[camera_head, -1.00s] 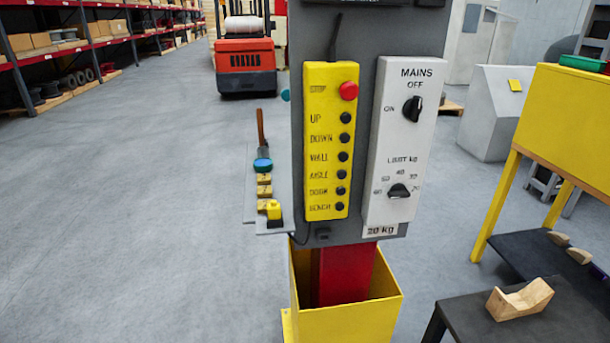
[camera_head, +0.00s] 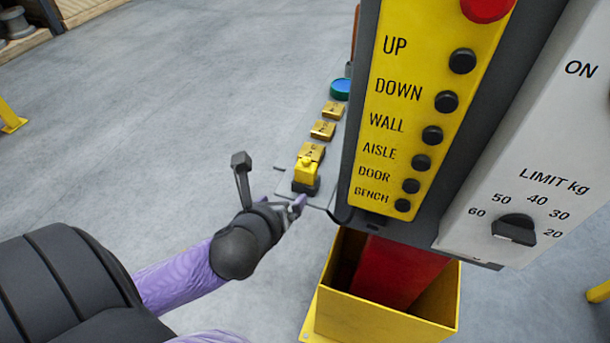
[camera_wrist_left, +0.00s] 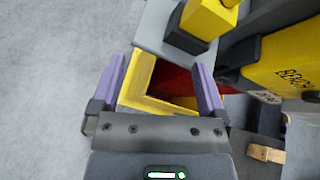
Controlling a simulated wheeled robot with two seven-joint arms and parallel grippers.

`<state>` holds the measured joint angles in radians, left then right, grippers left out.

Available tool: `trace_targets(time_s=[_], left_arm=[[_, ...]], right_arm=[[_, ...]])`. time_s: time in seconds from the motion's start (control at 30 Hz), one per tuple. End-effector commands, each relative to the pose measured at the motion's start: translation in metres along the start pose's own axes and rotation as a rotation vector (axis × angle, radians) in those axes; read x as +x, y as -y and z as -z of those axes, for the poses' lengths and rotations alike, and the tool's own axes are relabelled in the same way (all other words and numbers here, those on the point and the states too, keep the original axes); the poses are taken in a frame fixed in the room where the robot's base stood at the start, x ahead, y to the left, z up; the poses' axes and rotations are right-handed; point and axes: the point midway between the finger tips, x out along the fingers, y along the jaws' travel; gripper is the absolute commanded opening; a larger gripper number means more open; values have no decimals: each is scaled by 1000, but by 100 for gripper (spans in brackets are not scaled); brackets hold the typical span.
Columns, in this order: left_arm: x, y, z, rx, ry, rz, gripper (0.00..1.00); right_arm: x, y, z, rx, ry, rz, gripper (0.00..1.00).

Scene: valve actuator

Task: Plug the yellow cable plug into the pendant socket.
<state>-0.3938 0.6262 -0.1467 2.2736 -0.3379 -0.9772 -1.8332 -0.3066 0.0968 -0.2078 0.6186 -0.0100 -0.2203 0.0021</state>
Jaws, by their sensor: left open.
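The yellow cable plug (camera_head: 306,171) stands upright on a black base at the near end of a narrow grey shelf (camera_head: 322,200). The plug also shows at the top of the left wrist view (camera_wrist_left: 208,18), above its black base (camera_wrist_left: 184,41). My left gripper (camera_head: 295,205) is beside and just below the plug in the head view. In the left wrist view its purple fingers (camera_wrist_left: 160,72) are apart with nothing between them. The yellow pendant (camera_head: 408,110) is mounted upright on the dark post. I cannot make out its socket clearly. My right gripper is not in view.
Several small yellow blocks (camera_head: 322,130) and a blue-green round thing (camera_head: 341,88) sit farther along the shelf. A white switch panel (camera_head: 535,150) is right of the pendant. A yellow bin (camera_head: 385,313) surrounds the red post foot. Open floor lies to the left.

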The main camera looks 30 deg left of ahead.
Motion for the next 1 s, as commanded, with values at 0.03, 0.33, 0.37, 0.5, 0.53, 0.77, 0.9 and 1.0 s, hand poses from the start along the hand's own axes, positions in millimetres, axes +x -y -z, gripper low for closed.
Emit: trace_targets(time_s=[0.03, 0.33, 0.37, 0.5, 0.53, 0.77, 0.9, 1.0], left_arm=[[-10, 10, -14, 113, 47, 33, 94], [6, 30, -42, 327, 135, 68, 94], [10, 31, -43, 326, 135, 69, 94], [36, 36, -41, 321, 134, 69, 94], [43, 38, -40, 321, 133, 69, 94], [68, 42, -44, 325, 131, 70, 94], [67, 43, -45, 325, 131, 70, 94], [67, 42, -45, 325, 131, 70, 77]], right_arm=[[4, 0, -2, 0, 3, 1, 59], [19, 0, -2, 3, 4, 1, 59], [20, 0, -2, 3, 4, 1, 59], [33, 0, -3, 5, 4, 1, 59], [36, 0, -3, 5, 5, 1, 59], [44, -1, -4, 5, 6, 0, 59], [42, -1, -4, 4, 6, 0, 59], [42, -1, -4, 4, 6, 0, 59]])
